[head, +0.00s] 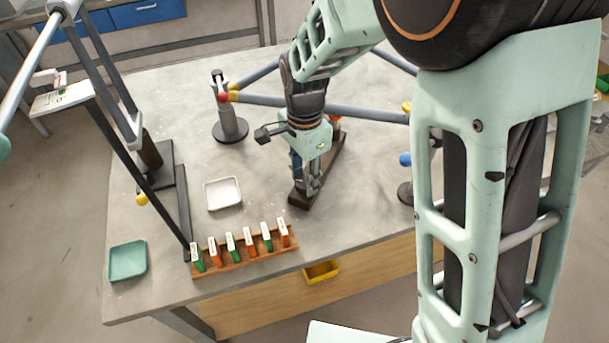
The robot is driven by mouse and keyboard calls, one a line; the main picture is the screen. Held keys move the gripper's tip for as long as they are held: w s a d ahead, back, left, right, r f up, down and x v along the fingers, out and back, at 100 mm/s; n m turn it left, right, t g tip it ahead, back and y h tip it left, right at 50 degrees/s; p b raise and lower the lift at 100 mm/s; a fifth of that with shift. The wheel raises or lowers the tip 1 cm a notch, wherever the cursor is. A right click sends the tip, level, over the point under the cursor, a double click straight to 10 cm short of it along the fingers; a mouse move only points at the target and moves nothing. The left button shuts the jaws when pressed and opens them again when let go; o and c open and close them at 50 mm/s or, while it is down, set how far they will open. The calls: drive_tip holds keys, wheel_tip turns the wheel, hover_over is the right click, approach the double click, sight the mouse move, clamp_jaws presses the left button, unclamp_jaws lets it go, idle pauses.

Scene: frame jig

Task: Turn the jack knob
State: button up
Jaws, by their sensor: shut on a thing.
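My gripper (308,184) points down over the middle of the table, at the near end of a dark, bar-shaped base (327,161). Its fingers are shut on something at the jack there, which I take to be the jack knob. The knob itself is hidden by the fingers, so its angle cannot be told. A blue part (297,165) shows just left of the fingers; I cannot tell whether it belongs to the jack.
Grey frame tubes (365,113) run behind my gripper, with a round-based stand (230,130) to the left. A white tray (223,193), a green tray (127,261) and a rack of upright tags (240,262) lie left and front. Bare tabletop (345,215) is right of my gripper.

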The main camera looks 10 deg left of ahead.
sight(305, 181)
idle(0.4)
drive_tip(key=o, duration=1.2)
drive_tip(key=shift+c, duration=0.2)
drive_tip(key=shift+r, duration=0.1)
wheel_tip(305, 181, up, 12)
